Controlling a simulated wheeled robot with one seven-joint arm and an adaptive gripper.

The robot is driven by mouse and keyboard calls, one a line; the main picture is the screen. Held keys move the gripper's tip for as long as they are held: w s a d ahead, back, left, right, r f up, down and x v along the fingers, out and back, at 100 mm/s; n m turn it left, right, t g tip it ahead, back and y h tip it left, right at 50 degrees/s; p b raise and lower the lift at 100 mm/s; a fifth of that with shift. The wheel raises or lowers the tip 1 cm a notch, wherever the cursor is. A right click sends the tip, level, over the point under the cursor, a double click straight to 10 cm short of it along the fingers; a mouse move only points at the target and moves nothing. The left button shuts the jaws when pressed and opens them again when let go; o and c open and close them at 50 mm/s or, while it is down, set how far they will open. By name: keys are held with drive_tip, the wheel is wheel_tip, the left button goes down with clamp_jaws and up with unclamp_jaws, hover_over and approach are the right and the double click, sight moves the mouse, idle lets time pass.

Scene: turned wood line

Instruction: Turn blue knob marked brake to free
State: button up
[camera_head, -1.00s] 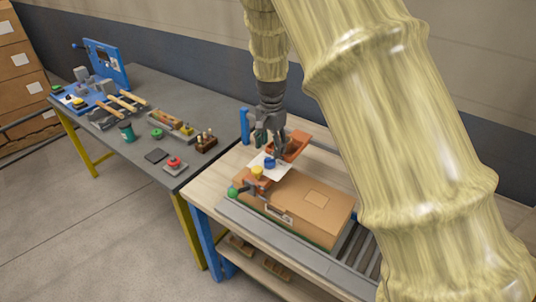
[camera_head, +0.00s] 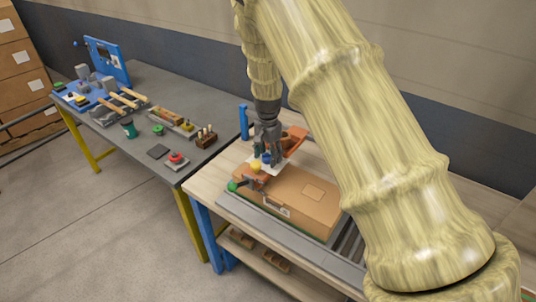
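The blue knob (camera_head: 266,158) sits on a white plate (camera_head: 259,168) at the back of the table on the right. Any marking on it is too small to read. My gripper (camera_head: 267,153) points down at the knob from above. Its dark fingers stand apart, one on each side of the knob's top. I cannot tell whether they touch it. A yellow knob (camera_head: 256,168) is just in front of the blue one, to the left.
An orange tray (camera_head: 295,139) is close behind my gripper. A green ball-ended handle (camera_head: 232,186) sticks out at the front left. The grey table (camera_head: 205,104) holds several tools and buttons.

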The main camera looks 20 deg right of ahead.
drive_tip(key=shift+w+f, duration=0.25)
drive_tip(key=shift+w, duration=0.05)
drive_tip(key=c, duration=0.7)
drive_tip(key=shift+s+r, duration=0.1)
drive_tip(key=shift+r, duration=0.05)
drive_tip(key=shift+c, duration=0.5)
drive_tip(key=shift+s+d+r, duration=0.1)
drive_tip(key=shift+c, duration=0.2)
drive_tip(key=shift+o, duration=0.2)
